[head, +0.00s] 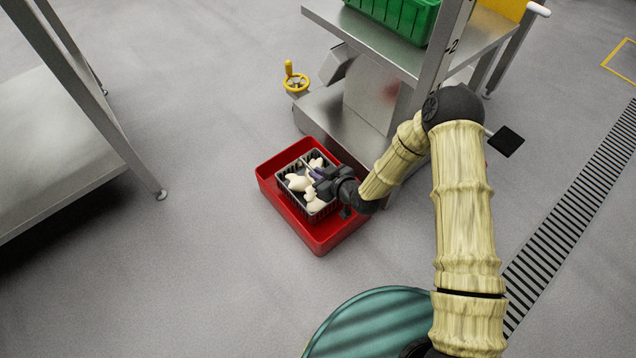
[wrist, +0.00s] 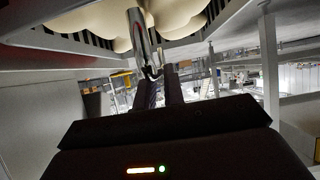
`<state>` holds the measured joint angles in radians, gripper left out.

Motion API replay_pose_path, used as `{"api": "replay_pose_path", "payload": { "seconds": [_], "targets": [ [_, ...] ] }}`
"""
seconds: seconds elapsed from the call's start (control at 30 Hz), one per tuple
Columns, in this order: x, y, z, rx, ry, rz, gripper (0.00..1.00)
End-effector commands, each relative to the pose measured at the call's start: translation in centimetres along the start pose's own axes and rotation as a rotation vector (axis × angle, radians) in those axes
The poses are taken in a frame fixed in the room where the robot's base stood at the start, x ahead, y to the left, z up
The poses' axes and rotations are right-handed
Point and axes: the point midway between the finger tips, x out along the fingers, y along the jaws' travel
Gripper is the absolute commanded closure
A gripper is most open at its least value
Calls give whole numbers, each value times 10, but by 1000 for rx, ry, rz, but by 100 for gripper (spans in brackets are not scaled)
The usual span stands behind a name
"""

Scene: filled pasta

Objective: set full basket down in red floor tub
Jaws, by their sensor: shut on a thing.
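The red tub (head: 320,243) sits on the floor in the middle of the head view. The dark basket (head: 311,214) holds several pale filled pasta pieces (head: 298,183) and shows within the tub's outline. I cannot tell whether it touches the tub's floor. My gripper (head: 318,175) reaches in from the right and is shut on the basket, at its handle or divider. In the wrist view my gripper (wrist: 158,85) is shut on a metal bar under pale pasta (wrist: 185,14) and the dark slotted basket wall (wrist: 75,33). The fingertips are partly hidden in the head view.
A steel machine (head: 385,70) with a green crate (head: 398,14) stands just behind the tub. A yellow handwheel (head: 295,80) is at its left. A steel table (head: 60,150) stands at the left. A floor drain grate (head: 580,215) runs at the right. Open floor lies left of the tub.

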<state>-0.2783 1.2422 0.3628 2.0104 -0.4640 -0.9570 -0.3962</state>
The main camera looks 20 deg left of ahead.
Motion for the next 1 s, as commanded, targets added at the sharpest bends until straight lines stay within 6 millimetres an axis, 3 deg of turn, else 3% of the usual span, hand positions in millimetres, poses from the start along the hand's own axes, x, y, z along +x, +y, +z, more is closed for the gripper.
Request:
{"api": "replay_pose_path", "payload": {
  "seconds": [0.17, 0.47, 0.9, 0.93, 1.0],
  "targets": [
    [2, -1, 0, -1, 3, -1, 100],
    [18, -1, 32, -1, 2, -1, 100],
    [20, -2, 34, -2, 3, -3, 100],
    [20, -2, 34, -2, 0, -3, 84],
    [20, -2, 34, -1, 0, -3, 70]
  ]
}}
